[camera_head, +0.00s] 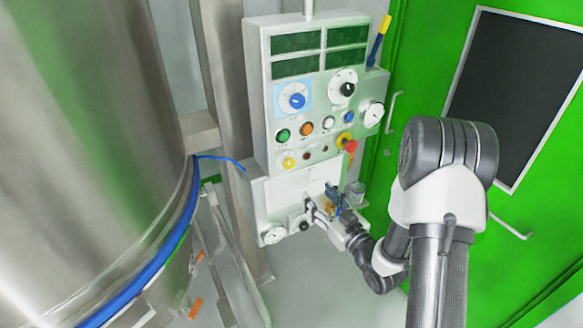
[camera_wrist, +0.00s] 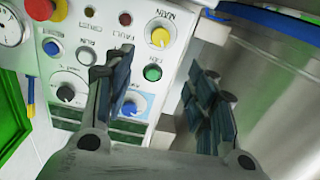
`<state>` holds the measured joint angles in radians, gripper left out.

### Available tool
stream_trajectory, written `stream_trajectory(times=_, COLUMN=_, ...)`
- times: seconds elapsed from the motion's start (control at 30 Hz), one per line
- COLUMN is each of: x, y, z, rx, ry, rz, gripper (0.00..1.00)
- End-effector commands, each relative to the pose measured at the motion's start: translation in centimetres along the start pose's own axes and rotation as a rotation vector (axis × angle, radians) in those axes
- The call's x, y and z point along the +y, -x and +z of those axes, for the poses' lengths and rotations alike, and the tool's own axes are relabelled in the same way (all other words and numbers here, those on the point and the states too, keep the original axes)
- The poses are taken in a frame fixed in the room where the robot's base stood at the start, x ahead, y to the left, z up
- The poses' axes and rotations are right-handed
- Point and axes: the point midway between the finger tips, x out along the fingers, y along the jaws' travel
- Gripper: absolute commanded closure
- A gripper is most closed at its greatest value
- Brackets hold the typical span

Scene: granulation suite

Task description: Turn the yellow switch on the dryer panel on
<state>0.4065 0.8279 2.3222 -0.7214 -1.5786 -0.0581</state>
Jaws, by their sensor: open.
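The yellow switch (camera_head: 289,163) is a small round knob at the lower left of the white dryer panel (camera_head: 262,95). In the wrist view the yellow switch (camera_wrist: 160,37) shows uncovered near the top, beside the "MAIN" label, above the green button (camera_wrist: 152,72). Whether it is turned on I cannot tell. My gripper (camera_head: 322,204) is below and right of the switch in the head view, in front of the lower white box. In the wrist view my gripper (camera_wrist: 160,85) has its two fingers spread apart with nothing between them. It is apart from the switch.
A red emergency stop (camera_head: 347,143), several lamps, dials and a blue knob (camera_head: 297,100) share the panel. A large steel vessel (camera_head: 85,150) with a blue band stands left. A green door (camera_head: 420,75) is at right. A gauge (camera_head: 274,234) sits below.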

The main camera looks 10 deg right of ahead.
Motion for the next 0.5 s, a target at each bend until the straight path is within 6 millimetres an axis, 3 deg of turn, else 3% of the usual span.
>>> stream_trajectory(times=0.5, x=-0.1, y=-11.2, z=0.1, rx=0.001, ry=0.002, rz=-0.002, gripper=0.49)
